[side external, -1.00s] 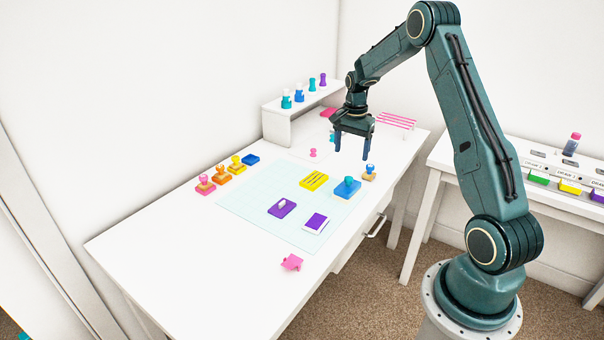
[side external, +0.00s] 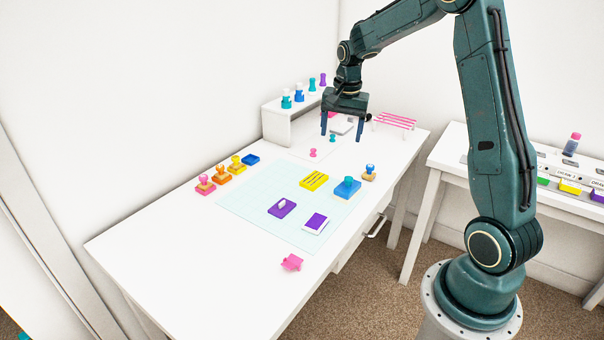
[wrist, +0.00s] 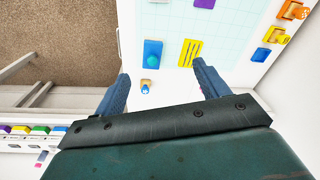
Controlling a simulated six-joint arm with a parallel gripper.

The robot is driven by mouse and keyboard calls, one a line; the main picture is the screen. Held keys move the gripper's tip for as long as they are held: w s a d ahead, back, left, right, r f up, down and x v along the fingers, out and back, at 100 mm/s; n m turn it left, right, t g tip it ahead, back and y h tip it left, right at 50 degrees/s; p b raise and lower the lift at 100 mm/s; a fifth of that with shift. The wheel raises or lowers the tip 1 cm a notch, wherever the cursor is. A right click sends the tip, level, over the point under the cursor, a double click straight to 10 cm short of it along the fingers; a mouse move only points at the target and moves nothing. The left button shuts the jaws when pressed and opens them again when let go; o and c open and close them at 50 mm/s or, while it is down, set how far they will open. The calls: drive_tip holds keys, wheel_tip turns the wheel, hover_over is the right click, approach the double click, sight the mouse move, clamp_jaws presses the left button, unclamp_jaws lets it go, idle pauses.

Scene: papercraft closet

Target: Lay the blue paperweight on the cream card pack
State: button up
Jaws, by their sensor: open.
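My gripper (side external: 342,137) is open and empty, held above the far part of the white desk; its two fingers also show in the wrist view (wrist: 161,72). A blue block with a teal knob (side external: 347,189) sits on the pale grid mat; it also shows in the wrist view (wrist: 153,57). I cannot tell which blue thing is the paperweight. I cannot pick out a cream card pack; a white-edged card with a purple face (side external: 316,222) lies on the mat.
A yellow striped block (side external: 314,181) and a purple block (side external: 282,208) lie on the mat (side external: 245,205). A wooden stamp (side external: 369,173) stands beside it. Several stamps stand along the back left. A white shelf (side external: 280,122) holds bottles. Pink rods (side external: 394,121) lie at the far end.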

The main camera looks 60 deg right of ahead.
drive_tip(key=s+a+r+n+t, duration=0.1)
drive_tip(key=s+a+r+n, duration=0.4)
drive_tip(key=a, duration=0.3)
drive_tip(key=s+a+r+n+t, duration=0.1)
drive_tip(key=s+a+r+n, duration=0.1)
drive_tip(key=s+a+r, duration=0.35)
drive_tip(key=s+a+n+t, duration=0.2)
drive_tip(key=s+a+n, duration=0.5)
drive_tip(key=s+a, duration=0.3)
drive_tip(key=shift+s+r+t+y, duration=0.2)
drive_tip(key=shift+s+t+y, duration=0.1)
drive_tip(key=shift+s, duration=0.85)
